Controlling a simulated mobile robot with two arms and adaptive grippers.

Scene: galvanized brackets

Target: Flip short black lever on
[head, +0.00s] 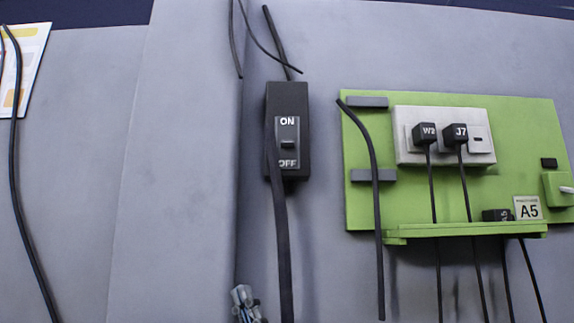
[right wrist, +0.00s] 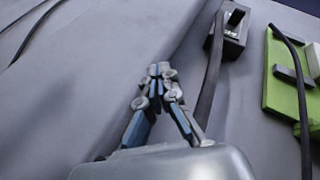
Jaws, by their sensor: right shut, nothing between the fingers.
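The short black lever (head: 288,146) sits on a dark plate between the words ON above and OFF below; it sits slightly nearer OFF, but I cannot tell its setting for sure. The plate is on a black switch box (head: 301,99) on the grey wall panel. The box with its lever (right wrist: 235,17) also shows at the top of the right wrist view. My right gripper (head: 242,294) is low in the head view, below and left of the box and apart from it. Its fingertips (right wrist: 160,71) are together and empty. My left gripper is out of view.
A thick black cable (head: 284,250) hangs down from the switch box, just right of my right gripper. A green board (head: 430,195) with plugs labelled W2 and J7 (head: 456,134) is to the right, with hanging cables. The wall left of the box is mostly bare.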

